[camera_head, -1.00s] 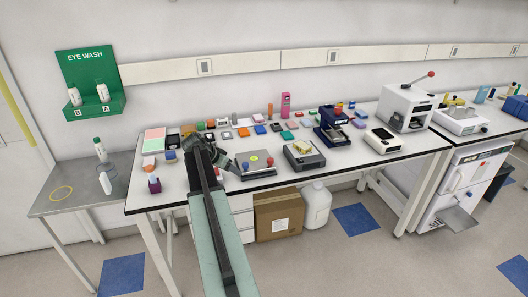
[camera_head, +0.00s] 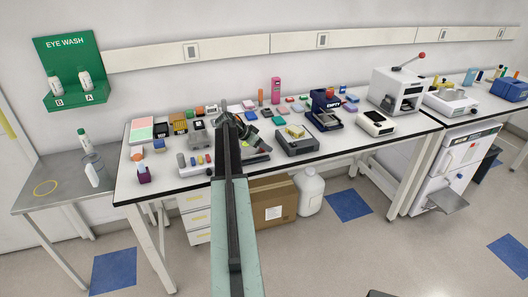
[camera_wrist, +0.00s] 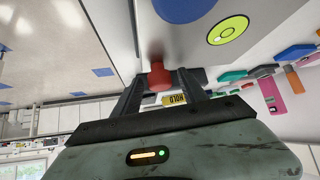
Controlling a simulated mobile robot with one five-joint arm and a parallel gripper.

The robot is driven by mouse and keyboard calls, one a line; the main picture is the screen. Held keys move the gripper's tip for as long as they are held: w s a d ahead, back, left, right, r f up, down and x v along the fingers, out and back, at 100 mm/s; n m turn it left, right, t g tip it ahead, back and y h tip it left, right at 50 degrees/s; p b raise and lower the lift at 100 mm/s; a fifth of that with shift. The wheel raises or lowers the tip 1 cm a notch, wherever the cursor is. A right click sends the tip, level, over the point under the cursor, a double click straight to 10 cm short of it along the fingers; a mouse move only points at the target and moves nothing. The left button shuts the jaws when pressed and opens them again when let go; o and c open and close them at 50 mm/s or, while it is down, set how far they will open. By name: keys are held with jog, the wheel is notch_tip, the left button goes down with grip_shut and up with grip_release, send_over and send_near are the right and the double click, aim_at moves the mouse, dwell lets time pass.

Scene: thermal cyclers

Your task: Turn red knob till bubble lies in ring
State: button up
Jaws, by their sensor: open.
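In the wrist view the red knob (camera_wrist: 160,76) stands between the two open fingers of my gripper (camera_wrist: 160,82), near their tips. I cannot tell whether either finger touches it. The round yellow-green bubble level (camera_wrist: 228,30) lies on the grey plate, with a dark ring on its face. A blue knob (camera_wrist: 184,8) is at the top edge. In the head view my gripper (camera_head: 240,122) is over the bench, and my arm hides most of the plate and its knobs.
A grey device with a yellow block (camera_head: 295,138) stands just right of my gripper. A navy press (camera_head: 325,108) is behind it. Small coloured blocks crowd the bench (camera_head: 180,172) to the left and behind. A cardboard box (camera_head: 272,205) is underneath.

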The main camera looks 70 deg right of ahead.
grip_shut()
jog(key=shift+s+a+f, duration=0.1)
jog(key=shift+a, duration=0.05)
jog(key=shift+n, duration=0.4)
